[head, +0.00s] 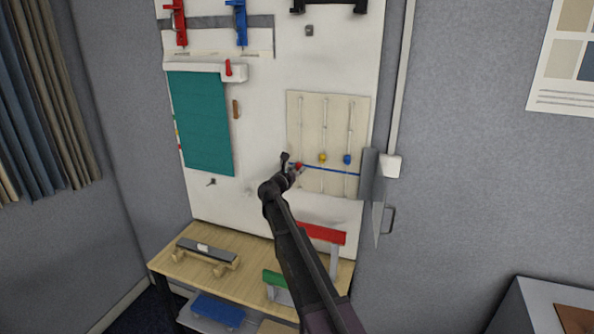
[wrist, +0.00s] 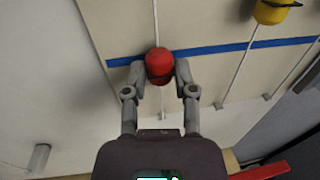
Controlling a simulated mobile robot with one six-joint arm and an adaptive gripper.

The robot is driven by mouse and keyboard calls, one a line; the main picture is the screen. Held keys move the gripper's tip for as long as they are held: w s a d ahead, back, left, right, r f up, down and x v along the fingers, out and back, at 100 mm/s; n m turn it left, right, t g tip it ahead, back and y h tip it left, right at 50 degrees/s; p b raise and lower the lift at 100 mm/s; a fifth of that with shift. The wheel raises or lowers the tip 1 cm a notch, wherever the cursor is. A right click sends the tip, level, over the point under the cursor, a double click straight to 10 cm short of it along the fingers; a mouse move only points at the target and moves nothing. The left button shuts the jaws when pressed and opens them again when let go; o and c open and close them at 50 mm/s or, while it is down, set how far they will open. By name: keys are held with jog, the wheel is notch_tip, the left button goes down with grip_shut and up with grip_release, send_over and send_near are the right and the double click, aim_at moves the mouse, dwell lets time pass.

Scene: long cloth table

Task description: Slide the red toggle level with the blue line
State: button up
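The red toggle (head: 299,166) sits on the left slot of the beige slider panel (head: 336,120). In the wrist view the red toggle (wrist: 159,66) lies between the two fingers of my gripper (wrist: 160,70), which appear to touch it on both sides. The blue line (head: 335,171) crosses the lower part of the panel. In the wrist view the blue line (wrist: 215,48) passes behind the toggle, whose middle appears slightly below it. My gripper (head: 295,167) partly hides the toggle in the head view.
A yellow toggle (head: 323,157) and a blue toggle (head: 347,159) sit on the other slots, just above the line. A grey metal plate (head: 375,180) is right of the panel. A wooden bench (head: 185,262) with a red-topped block (head: 322,233) stands below.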

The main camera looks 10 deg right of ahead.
jog(key=shift+o, duration=1.3)
jog(key=v, duration=1.2)
